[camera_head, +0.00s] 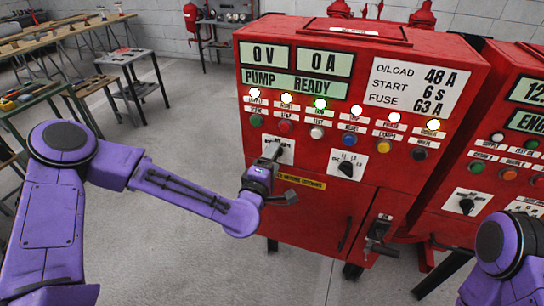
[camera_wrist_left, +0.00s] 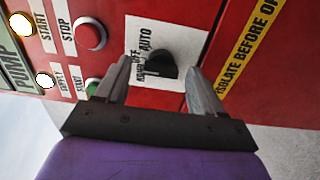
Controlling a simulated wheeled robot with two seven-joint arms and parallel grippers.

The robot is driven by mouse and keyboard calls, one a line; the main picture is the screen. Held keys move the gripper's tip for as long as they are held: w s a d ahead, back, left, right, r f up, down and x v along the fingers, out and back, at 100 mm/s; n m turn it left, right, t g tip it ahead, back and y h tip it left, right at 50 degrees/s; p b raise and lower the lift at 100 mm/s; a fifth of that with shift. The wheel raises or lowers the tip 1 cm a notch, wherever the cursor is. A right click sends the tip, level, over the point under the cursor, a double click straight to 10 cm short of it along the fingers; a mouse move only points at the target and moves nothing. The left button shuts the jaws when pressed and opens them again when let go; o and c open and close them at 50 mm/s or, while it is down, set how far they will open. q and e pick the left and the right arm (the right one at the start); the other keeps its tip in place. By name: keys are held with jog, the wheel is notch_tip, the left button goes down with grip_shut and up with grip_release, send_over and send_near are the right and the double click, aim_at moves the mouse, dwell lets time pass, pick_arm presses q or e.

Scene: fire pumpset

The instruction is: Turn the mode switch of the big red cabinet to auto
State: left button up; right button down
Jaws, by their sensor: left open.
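The big red cabinet (camera_head: 300,205) stands in front of me. In the left wrist view the mode switch (camera_wrist_left: 160,66) is a black knob on a white plate (camera_wrist_left: 180,38) with small labels, AUTO among them; its exact pointing is hard to tell. My left gripper (camera_wrist_left: 159,68) is open, its two fingers on either side of the knob, with no clear contact visible. In the head view my left gripper (camera_head: 272,153) is at the lower left of the cabinet's panel, over the white plate (camera_head: 287,146), and hides the knob. My right gripper is out of view.
A second black knob (camera_head: 346,168) sits to the right on the same cabinet. Lamps and coloured buttons (camera_head: 317,132) line up above. A yellow label strip (camera_head: 301,181) and a door handle (camera_head: 380,230) are below. Another red cabinet (camera_head: 510,90) stands at right. Workbenches (camera_head: 60,35) are far left.

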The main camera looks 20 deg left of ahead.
pick_arm(q)
jog(key=shift+w, duration=0.15)
jog(key=c, duration=1.1)
jog(key=shift+o, duration=0.2)
jog(key=shift+f+m, duration=0.1)
jog(key=shift+m, duration=0.3)
jog(key=shift+m+b, duration=1.2)
jog(key=shift+m, duration=2.8)
